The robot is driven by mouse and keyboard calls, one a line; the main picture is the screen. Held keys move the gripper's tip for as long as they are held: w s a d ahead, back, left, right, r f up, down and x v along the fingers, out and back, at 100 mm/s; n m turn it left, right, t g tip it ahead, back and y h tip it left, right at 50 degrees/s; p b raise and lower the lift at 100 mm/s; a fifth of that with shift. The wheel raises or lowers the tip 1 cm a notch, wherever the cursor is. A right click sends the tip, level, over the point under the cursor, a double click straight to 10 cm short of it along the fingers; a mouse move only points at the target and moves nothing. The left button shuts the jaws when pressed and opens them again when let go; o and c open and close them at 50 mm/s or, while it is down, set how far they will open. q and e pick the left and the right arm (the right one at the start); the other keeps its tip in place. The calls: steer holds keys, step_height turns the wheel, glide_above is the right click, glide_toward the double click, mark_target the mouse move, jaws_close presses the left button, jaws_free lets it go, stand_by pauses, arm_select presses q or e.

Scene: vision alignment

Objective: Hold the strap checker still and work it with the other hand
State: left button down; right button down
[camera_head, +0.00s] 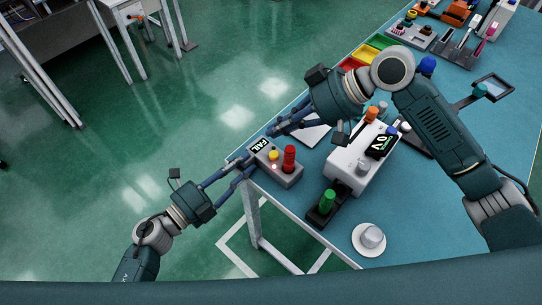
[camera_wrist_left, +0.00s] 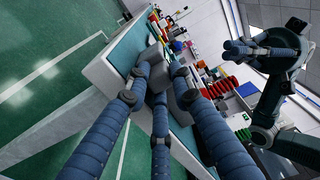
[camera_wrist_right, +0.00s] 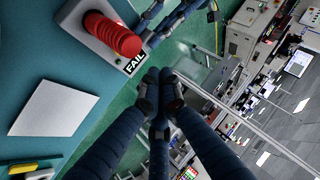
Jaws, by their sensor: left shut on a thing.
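The strap checker (camera_head: 279,177) is a small grey box at the table's near left edge. It has a black-and-white FAIL label (camera_head: 261,145), a tall ribbed red knob (camera_head: 289,158) and a yellow button (camera_head: 274,155). My left gripper (camera_head: 243,168) is shut on its left end; in the left wrist view its fingers (camera_wrist_left: 160,80) close around grey casing. My right gripper (camera_head: 270,131) is shut and empty, just beyond the label end, apart from the box. In the right wrist view, its fingertips (camera_wrist_right: 160,88) meet below the FAIL label, with the red knob (camera_wrist_right: 113,35) at upper left.
A white card (camera_head: 309,133) lies behind the checker. A white device with a dark display (camera_head: 380,146) stands to the right. A green knob on a black base (camera_head: 327,201) and a round white dish (camera_head: 367,250) are nearer. Coloured bins (camera_head: 365,54) stand behind. Open floor lies left.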

arm_select(q)
steer(key=shift+f, duration=0.15)
steer(key=c, duration=1.4)
jaws_free()
steer(key=shift+c, duration=0.2)
